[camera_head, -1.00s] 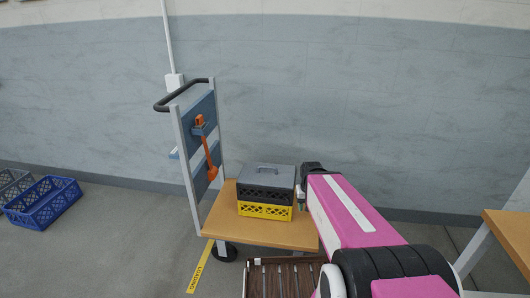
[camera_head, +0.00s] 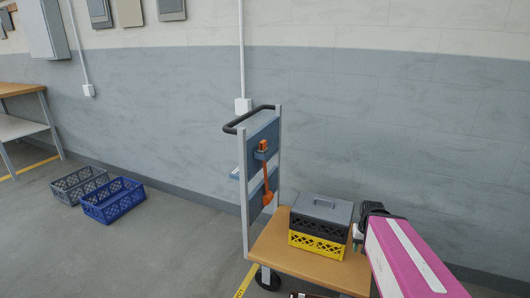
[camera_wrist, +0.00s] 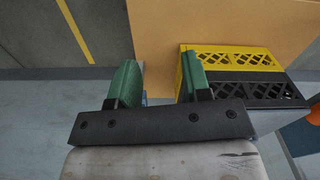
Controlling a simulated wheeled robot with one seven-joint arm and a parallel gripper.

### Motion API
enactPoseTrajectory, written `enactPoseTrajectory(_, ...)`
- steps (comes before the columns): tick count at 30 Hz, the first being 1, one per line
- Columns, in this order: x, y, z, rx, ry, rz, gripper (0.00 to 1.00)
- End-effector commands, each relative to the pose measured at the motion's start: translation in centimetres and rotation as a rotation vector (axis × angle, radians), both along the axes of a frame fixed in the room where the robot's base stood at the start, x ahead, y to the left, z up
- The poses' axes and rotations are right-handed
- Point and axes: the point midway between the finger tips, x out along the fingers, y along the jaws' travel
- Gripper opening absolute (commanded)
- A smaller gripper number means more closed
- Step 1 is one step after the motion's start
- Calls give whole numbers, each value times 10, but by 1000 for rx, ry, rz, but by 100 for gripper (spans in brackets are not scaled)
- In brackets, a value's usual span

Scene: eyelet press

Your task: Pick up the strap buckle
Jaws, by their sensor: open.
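I cannot make out a strap buckle in either view. My gripper (camera_wrist: 160,80) shows in the wrist view with its two green fingers apart and nothing visibly held between them. In the head view my gripper is at the end of my pink and white arm, just right of the stacked crates on the trolley; its fingertips are too small there to read.
The trolley's wooden deck (camera_head: 275,245) carries a yellow crate (camera_head: 316,246), a black crate (camera_head: 318,229) and a grey lidded top (camera_head: 322,208). An orange tool (camera_head: 267,180) hangs on its upright. A blue crate (camera_head: 113,201) and grey crate (camera_head: 82,184) stand on the floor at left.

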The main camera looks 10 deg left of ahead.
Motion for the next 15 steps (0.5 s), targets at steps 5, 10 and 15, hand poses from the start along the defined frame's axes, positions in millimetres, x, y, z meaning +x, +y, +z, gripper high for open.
enactPoseTrajectory(5, 0, 0, 0, 0, 0, 0, 44)
enactPoseTrajectory(10, 0, 0, 0, 0, 0, 0, 44)
enactPoseTrajectory(15, 4, 6, 1, 21, -5, -22, 72)
